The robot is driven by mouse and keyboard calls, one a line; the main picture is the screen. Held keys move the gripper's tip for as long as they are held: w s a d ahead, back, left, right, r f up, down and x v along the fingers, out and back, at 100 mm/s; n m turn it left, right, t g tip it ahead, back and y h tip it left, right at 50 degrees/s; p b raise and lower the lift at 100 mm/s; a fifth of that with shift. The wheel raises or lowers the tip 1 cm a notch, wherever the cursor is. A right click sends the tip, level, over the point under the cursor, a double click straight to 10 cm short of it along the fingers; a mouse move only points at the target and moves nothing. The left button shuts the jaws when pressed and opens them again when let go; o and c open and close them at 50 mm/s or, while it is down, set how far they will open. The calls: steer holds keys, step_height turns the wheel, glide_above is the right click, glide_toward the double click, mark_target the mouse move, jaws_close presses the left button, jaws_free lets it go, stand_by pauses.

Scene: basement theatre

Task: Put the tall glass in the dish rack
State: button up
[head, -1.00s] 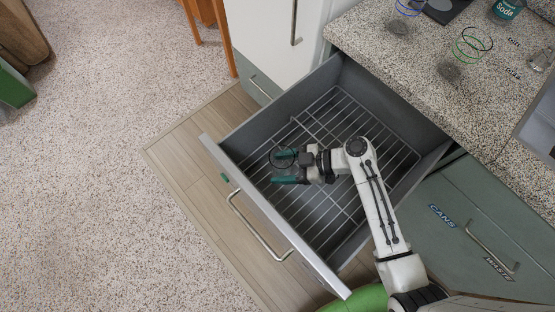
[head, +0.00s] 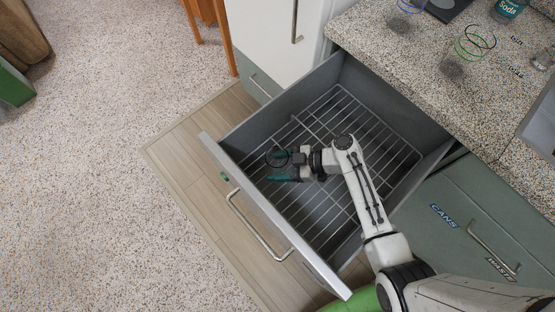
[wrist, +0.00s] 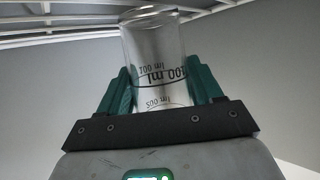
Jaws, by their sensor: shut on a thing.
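The tall glass (wrist: 155,45) is clear with dark "100 ml" type markings. In the wrist view it stands between the two teal fingers of my gripper (wrist: 161,92), which is shut on it. In the head view my gripper (head: 284,167) is over the left-front part of the open drawer, and the glass (head: 276,157) shows only as a small dark round outline by the fingers. The dish rack (head: 345,108) is a wire grid inside the grey drawer. Its wires also show at the top of the wrist view (wrist: 60,32). I cannot tell whether the glass touches the rack.
The drawer's front wall (head: 268,212) and side walls surround the rack. The speckled counter (head: 400,62) at upper right bears a green-rimmed glass (head: 475,42), a blue-rimmed glass (head: 408,8) and a soda jar (head: 508,9). Much of the rack is bare. Open floor lies left.

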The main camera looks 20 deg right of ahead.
steer(key=o, duration=1.3)
steer(key=shift+f, duration=0.1)
steer(key=shift+r, duration=0.2)
steer(key=v, duration=1.2)
steer(key=shift+b, duration=0.4)
